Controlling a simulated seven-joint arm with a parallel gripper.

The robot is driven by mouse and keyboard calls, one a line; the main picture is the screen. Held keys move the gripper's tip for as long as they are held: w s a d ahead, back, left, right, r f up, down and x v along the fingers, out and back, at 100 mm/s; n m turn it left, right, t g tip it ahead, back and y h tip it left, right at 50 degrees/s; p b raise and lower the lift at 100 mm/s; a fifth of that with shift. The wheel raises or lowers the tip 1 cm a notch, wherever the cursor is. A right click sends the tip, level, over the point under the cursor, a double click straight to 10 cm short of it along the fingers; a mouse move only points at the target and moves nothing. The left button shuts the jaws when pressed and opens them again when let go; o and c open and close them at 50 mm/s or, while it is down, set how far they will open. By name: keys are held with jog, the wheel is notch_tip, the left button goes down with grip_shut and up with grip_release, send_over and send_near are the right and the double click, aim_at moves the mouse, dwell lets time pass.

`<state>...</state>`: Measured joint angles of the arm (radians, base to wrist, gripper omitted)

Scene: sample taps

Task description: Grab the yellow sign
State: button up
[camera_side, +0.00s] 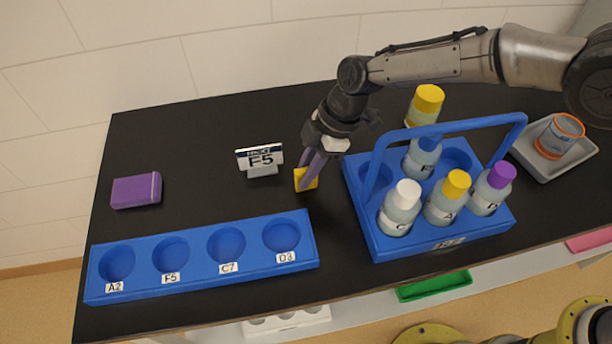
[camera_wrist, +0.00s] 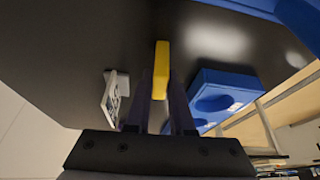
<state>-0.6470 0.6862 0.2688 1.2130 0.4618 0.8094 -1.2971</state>
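The yellow sign (camera_side: 306,179) is a small yellow block on the black table, right of the white F5 sign, at my gripper's fingertips. In the wrist view the yellow sign (camera_wrist: 161,70) is a narrow upright strip between the two fingers. My gripper (camera_side: 309,168) reaches down to it from above right. In the wrist view my gripper (camera_wrist: 161,88) has one finger on each side of the strip, very close to it. I cannot tell whether both fingers press on it. The fingers hide part of the sign.
A white F5 sign (camera_side: 260,160) stands close on the left. A blue four-hole rack (camera_side: 205,268) lies in front, empty. A blue handled carrier (camera_side: 490,232) with several bottles is close on the right. A purple block (camera_side: 136,190) lies far left. A grey tray (camera_side: 580,165) holds a cup.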

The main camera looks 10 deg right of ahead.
grip_shut()
